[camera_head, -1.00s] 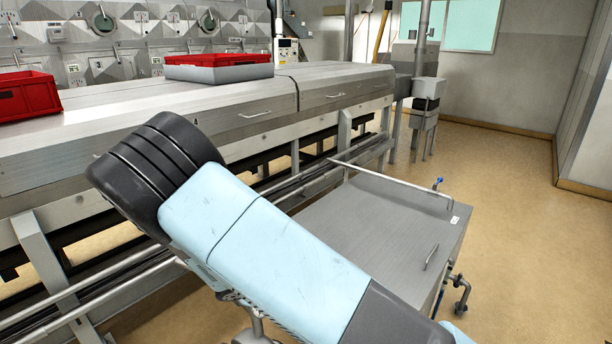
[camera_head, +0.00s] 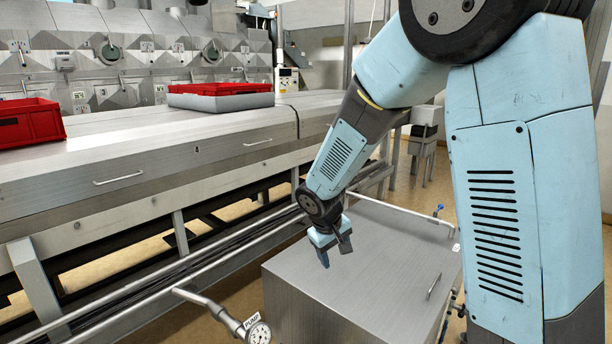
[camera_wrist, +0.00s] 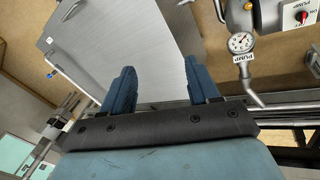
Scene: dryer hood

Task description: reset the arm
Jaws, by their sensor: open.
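My gripper (camera_head: 322,250) hangs from my bent arm in the head view, above the left part of a grey metal box (camera_head: 350,262). Its fingers point down. In the wrist view my gripper (camera_wrist: 155,85) has its two blue fingers spread apart, with nothing between them. The box top (camera_wrist: 145,40) lies beyond the fingers there. The fingertips look clear of it, but the exact gap is hard to tell.
A long steel dryer hood (camera_head: 180,135) runs along the left, carrying a red crate (camera_head: 28,122) and a red-and-grey tray (camera_head: 220,95). A pump gauge (camera_head: 258,333) stands on a pipe at the front. A blue-handled valve (camera_head: 438,210) sits behind the box.

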